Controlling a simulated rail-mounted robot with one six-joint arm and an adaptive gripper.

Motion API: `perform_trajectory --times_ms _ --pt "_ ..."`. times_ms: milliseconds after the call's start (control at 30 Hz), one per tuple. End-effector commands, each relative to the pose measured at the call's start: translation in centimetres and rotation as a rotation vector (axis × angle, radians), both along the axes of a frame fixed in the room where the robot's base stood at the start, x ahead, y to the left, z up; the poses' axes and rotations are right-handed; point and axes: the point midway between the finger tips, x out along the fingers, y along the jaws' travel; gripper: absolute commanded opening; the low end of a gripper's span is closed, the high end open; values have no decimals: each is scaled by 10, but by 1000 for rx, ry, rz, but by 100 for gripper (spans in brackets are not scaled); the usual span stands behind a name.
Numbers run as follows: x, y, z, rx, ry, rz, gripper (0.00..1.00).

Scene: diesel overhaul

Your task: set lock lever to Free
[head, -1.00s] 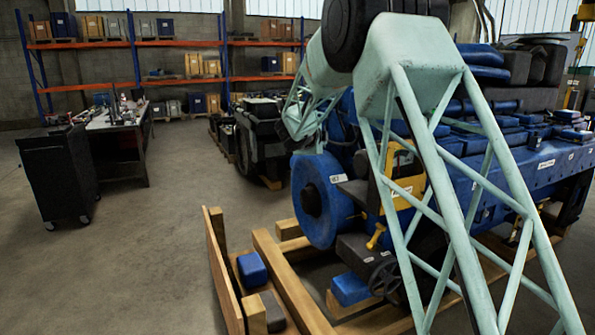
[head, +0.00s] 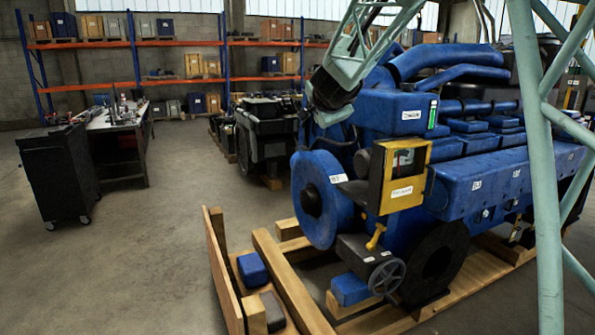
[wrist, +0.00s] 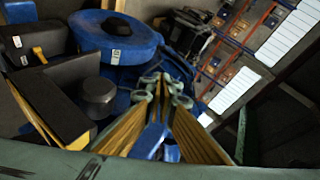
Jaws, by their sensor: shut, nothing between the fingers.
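A short yellow lever (head: 376,237), which looks like the lock lever, stands tilted on a dark grey box (head: 362,252) low at the front of the blue engine. A small yellow bar (wrist: 39,54) at the upper left of the wrist view seems to be the same lever. My gripper (wrist: 166,84) is shut and empty, with its fingers together in the wrist view. In the head view my gripper (head: 333,118) is above the blue flywheel disc (head: 322,200), up and left of the lever and well apart from it. The lever's marked positions are too small to read.
A yellow-framed panel (head: 404,172) stands just above the lever. A grey handwheel (head: 387,277) sits beside the dark box. Wooden beams (head: 290,280) lie in front of the engine.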

Motion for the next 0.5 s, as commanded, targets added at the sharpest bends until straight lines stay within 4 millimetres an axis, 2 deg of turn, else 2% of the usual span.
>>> perform_trajectory --times_ms 200,500 --pt "-48 0 13 -61 33 89 0" --pt "-117 -1 20 -154 85 210 0"
